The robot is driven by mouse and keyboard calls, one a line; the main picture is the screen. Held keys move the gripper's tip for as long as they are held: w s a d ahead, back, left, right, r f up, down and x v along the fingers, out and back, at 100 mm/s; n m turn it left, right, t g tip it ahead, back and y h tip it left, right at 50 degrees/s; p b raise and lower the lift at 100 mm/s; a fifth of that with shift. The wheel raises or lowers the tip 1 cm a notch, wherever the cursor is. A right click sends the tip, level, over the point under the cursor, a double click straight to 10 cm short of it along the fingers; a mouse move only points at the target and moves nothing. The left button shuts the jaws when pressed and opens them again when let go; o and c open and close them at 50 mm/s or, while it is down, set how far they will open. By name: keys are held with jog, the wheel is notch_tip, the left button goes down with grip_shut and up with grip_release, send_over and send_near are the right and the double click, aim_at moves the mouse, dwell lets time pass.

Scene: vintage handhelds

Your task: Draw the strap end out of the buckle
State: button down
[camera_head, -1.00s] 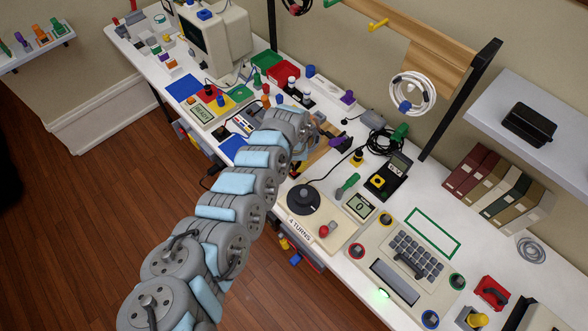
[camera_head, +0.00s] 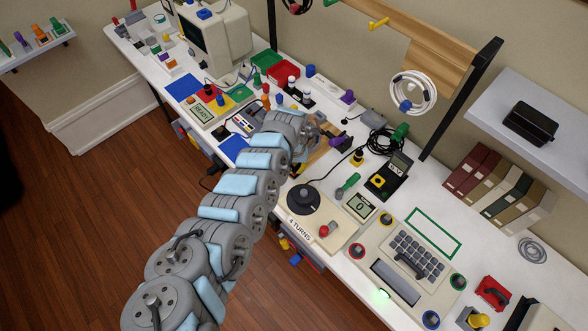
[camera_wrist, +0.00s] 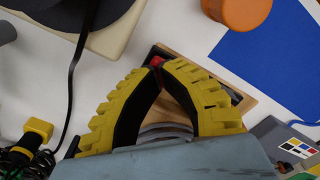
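My gripper (camera_wrist: 157,74) has yellow ribbed fingers with black inner pads. In the wrist view its tips come together at a small red tab (camera_wrist: 156,61), which looks like the strap end, and appear pinched on it. A wooden board (camera_wrist: 172,112) with a dark strip along its top edge lies beneath the fingers. The buckle cannot be made out; the fingers cover much of the board. In the head view the board (camera_head: 318,160) shows beside my gripper (camera_head: 314,146), whose tips are too small to read there.
An orange round knob (camera_wrist: 238,10) and a blue mat (camera_wrist: 272,58) lie close by. A green-handled tool (camera_head: 347,185) and a black meter (camera_head: 389,178) stand to the right.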

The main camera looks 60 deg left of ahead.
notch_tip(320, 180, up, 6)
jog(key=p, duration=0.8)
dwell(0.5)
dwell(0.5)
